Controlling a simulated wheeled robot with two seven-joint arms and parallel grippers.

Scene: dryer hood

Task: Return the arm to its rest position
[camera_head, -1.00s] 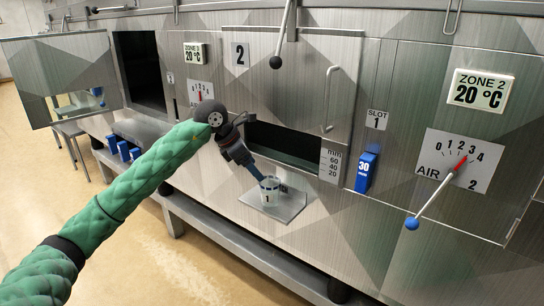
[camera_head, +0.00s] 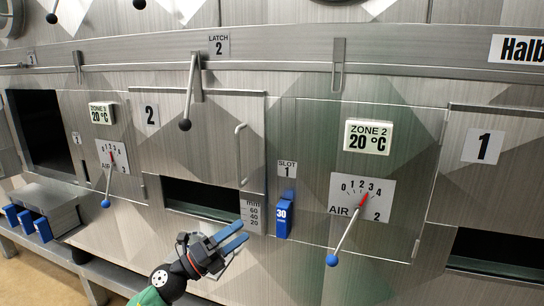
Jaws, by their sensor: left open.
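My left gripper (camera_head: 236,237), with two blue fingers, is at the lower middle of the head view. It is open with nothing visible between its fingers. It points up and to the right, in front of the panel just below the dark slot (camera_head: 190,195) of door 2. Only the wrist and a bit of the green sleeve (camera_head: 148,297) of my left arm show at the bottom edge. My right gripper is not in view.
The AIR 2 lever (camera_head: 345,238) with a blue knob juts out at the right. A blue block marked 30 (camera_head: 283,218) sits in slot 1. Several blue blocks (camera_head: 24,219) stand at the far left.

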